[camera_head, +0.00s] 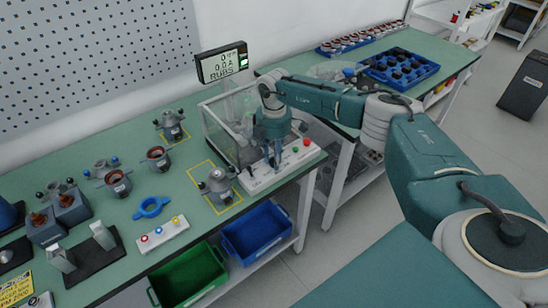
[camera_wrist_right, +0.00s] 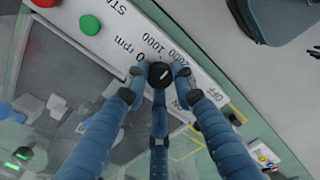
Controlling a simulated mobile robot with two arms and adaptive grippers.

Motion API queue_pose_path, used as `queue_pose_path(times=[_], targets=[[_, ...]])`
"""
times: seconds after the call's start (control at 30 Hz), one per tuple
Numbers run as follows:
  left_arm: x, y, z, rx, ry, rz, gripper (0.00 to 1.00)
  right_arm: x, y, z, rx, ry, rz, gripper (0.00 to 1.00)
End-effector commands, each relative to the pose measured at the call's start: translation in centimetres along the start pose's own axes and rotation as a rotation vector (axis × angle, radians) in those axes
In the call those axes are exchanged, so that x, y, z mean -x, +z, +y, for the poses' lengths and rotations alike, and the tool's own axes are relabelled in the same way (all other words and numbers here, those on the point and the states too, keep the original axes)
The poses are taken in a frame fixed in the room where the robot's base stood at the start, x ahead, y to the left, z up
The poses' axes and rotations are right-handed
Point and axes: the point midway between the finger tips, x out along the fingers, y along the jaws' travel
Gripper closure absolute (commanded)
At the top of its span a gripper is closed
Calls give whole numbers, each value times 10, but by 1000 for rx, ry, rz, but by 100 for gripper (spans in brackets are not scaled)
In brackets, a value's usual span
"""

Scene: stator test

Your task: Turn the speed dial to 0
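The speed dial (camera_wrist_right: 161,74) is a small black round knob on a white control panel (camera_wrist_right: 205,72). Printed labels around it include "0 rpm", "1000", "2000" and "OFF"; its pointer mark is too small to read. My right gripper (camera_wrist_right: 160,72) has its blue fingers around the dial, with the tips appearing to touch its sides. In the head view my right gripper (camera_head: 272,160) points down at the panel (camera_head: 262,183), and its fingers hide the dial. A display (camera_head: 222,63) above reads 0 on top, then "0.0 A" and "RUBS". My left gripper is not in view.
A red button (camera_head: 306,142) and a green button (camera_head: 295,149) are at the panel's right end. A clear enclosure (camera_head: 212,128) stands behind it. A stator part (camera_head: 217,185) stands left of the panel. Blue (camera_head: 258,230) and green (camera_head: 190,275) bins sit below.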

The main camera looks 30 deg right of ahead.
Motion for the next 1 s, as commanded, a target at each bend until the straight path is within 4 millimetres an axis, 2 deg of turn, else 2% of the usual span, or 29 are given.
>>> queue_pose_path(times=[0.37,1.0], targets=[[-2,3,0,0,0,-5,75,1,0,1,87,3,0,100],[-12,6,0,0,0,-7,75,1,0,2,556,5,1,100]])
